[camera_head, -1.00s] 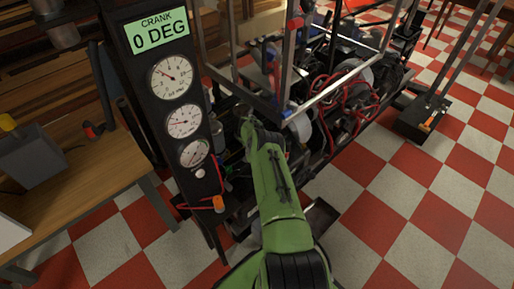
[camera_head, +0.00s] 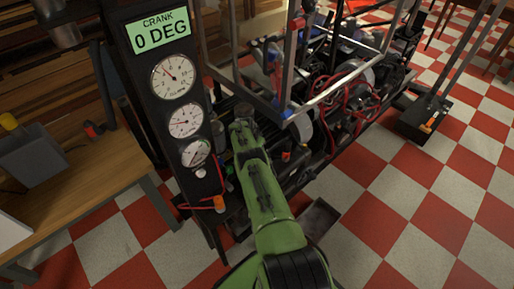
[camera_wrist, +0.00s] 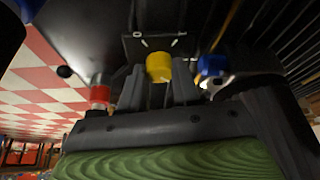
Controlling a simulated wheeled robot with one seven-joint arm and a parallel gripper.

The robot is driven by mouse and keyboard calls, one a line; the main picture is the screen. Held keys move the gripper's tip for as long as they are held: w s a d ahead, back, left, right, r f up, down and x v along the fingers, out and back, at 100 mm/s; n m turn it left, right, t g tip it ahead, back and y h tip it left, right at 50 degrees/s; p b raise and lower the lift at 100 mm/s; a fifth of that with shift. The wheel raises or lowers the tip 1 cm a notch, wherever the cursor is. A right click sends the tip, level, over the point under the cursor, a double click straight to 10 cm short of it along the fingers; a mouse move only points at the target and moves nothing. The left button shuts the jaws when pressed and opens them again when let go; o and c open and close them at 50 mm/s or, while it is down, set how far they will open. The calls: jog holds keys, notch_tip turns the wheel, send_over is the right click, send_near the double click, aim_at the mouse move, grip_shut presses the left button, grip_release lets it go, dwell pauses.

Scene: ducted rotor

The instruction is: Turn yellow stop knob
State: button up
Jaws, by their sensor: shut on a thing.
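The yellow stop knob (camera_wrist: 158,66) shows in the wrist view, in front of a dark plate with a pale mark on each side of it. My gripper (camera_wrist: 158,84) has one dark finger on each side of the knob and is shut on it. The exact contact at the fingertips is dark and hard to see. In the head view my green arm reaches to the engine beside the gauge panel, and it hides the knob and my fingers.
In the wrist view a red fitting (camera_wrist: 99,95) is left of my fingers and a blue one (camera_wrist: 211,66) is right. In the head view the gauge panel (camera_head: 197,172) reads CRANK 0 DEG. A metal frame (camera_head: 312,104) stands right of my arm.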

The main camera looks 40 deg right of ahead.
jog(key=o, duration=1.1)
jog(key=shift+c, duration=0.2)
jog(key=p+v, duration=1.1)
jog(key=v, duration=0.4)
jog(key=shift+r+p, duration=0.3)
jog(key=shift+p, duration=0.05)
jog(key=shift+a, duration=0.15)
